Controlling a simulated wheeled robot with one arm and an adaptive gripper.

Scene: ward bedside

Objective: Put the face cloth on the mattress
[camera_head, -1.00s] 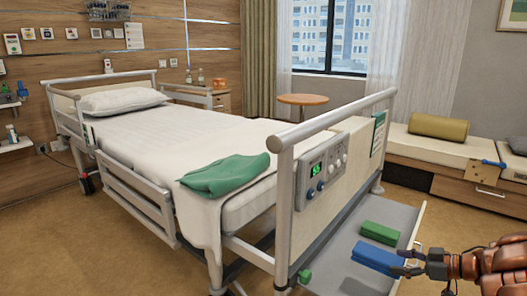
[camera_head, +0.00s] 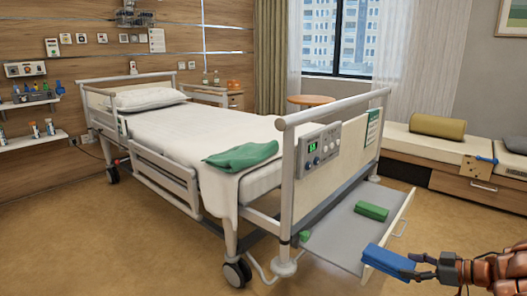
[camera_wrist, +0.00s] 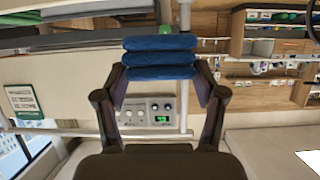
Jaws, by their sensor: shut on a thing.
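The blue folded cloth (camera_head: 388,262), which I take for the face cloth, is held in my gripper (camera_head: 428,268), at the lower right of the head view. In the wrist view my gripper (camera_wrist: 162,88) is shut on the blue cloth (camera_wrist: 160,58), which shows several stacked folds between the fingers. The mattress (camera_head: 200,137) lies on the bed under a white sheet, left of my gripper and beyond the footboard. A green cloth (camera_head: 242,156) lies on its near corner.
The bed's footboard (camera_head: 335,165) with a control panel (camera_head: 318,147) stands between my gripper and the mattress. A pulled-out grey tray (camera_head: 335,232) at the bed's foot holds a green folded cloth (camera_head: 371,212). The floor left of the bed is clear.

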